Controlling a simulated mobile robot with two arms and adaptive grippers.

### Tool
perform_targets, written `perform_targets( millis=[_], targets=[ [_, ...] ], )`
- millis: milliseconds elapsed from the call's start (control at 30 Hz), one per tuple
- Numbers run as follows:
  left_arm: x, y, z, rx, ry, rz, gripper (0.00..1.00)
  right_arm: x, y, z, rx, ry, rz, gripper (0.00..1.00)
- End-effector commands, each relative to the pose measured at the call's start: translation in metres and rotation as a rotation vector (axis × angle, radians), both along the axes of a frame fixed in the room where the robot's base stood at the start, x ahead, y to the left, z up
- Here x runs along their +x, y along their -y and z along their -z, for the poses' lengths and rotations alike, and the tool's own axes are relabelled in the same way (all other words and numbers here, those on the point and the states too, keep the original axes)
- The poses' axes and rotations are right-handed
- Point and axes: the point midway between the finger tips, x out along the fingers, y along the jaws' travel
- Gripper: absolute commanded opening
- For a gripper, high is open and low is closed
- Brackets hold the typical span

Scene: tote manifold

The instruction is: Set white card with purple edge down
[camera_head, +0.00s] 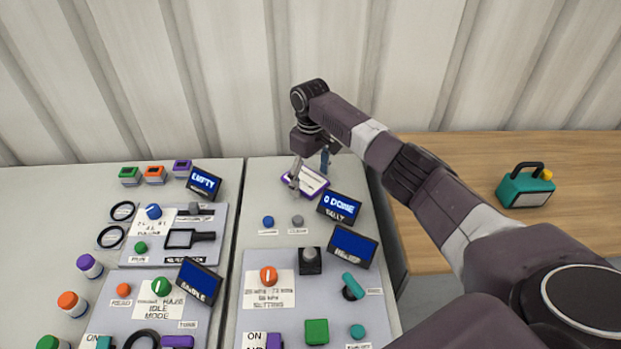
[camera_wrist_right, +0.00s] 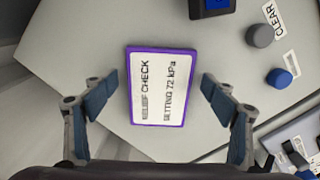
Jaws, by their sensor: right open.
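The white card with purple edge (camera_head: 305,181) lies flat on the right panel (camera_head: 268,205), near its far end. In the right wrist view the card (camera_wrist_right: 160,88) shows the printed words "RELIEF CHECK" and "SETTING 72 kPa". My right gripper (camera_head: 310,172) is over the card, pointing down. In the right wrist view my right gripper (camera_wrist_right: 160,90) is open, with one blue fingertip on each side of the card and a gap between each fingertip and the card's edge. My left gripper is not in view.
A small display reading "0 DONE" (camera_head: 339,208) stands right of the card. Blue (camera_head: 268,222) and grey (camera_head: 298,221) buttons are nearer. Left are a black display (camera_head: 204,182) and several small coloured blocks. A wooden table (camera_head: 450,170) holds a teal case (camera_head: 525,189).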

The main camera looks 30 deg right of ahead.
Motion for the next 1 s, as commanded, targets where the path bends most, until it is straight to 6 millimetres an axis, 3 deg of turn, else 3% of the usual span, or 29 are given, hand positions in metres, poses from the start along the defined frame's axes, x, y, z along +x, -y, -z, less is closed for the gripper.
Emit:
perform_targets(
  millis=[267, 700, 1000],
  targets=[
    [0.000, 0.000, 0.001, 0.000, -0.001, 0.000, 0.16, 0.001, 0.000, -0.022, 0.000, 0.003, 0.000, 0.78],
    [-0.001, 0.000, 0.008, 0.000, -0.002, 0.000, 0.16, 0.001, 0.000, -0.108, 0.001, 0.003, 0.000, 0.78],
    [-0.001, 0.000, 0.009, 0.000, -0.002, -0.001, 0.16, 0.000, 0.000, -0.124, 0.001, 0.000, 0.000, 0.78]
  ],
)
